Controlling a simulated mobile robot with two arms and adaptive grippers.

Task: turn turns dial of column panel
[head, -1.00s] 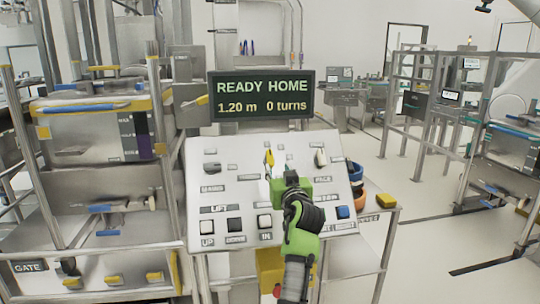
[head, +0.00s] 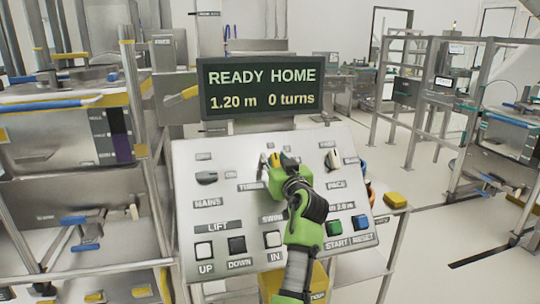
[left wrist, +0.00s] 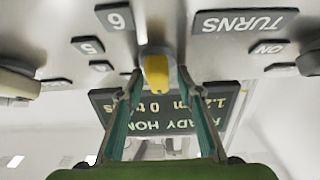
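The column panel (head: 200,220) is a pale sloped console in the head view. Its turns dial, a grey knob with a yellow pointer, shows in the left wrist view (left wrist: 157,72), with TURNS, 5 and 6 labels around it. My left gripper (left wrist: 160,78) is open, its fingertips on either side of the dial with a small gap each side. In the head view, the left gripper (head: 274,161) is at the upper middle of the panel and partly covers the dial. My right gripper is not in view.
The display (head: 258,88) above the panel reads READY HOME, 1.20 m, 0 turns. The mains knob (head: 207,178) is left of the dial, the pace knob (head: 332,159) right. Buttons, including green START (head: 335,227) and blue RESET (head: 361,222), line the panel's lower edge.

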